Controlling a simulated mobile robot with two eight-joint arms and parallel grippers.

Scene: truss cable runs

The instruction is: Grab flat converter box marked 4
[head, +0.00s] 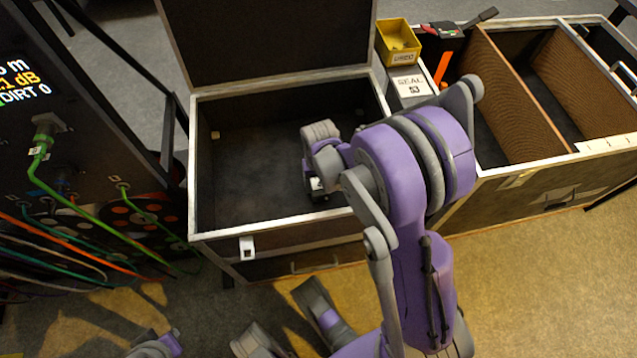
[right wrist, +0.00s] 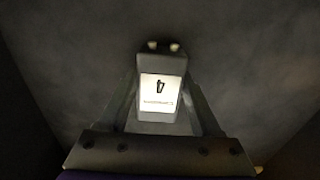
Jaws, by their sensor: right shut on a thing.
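The flat converter box marked 4 (right wrist: 158,95) shows in the right wrist view as a small grey box with a white label bearing a 4 and tiny print, and two pale round ports at its far end. My right gripper (head: 317,187) is shut on it, with a finger along each side. In the head view the gripper reaches down into the open dark case (head: 213,235), near its right side, and the box is mostly hidden by the gripper and arm. I cannot tell whether the box touches the case floor. My left gripper is not in view.
The case's lid (head: 270,40) stands open at the back. A yellow bin (head: 398,42) and a box labelled SEAL (head: 410,86) stand right of it. A divided case (head: 515,100) lies further right. A rack with plugged cables (head: 75,130) stands at left.

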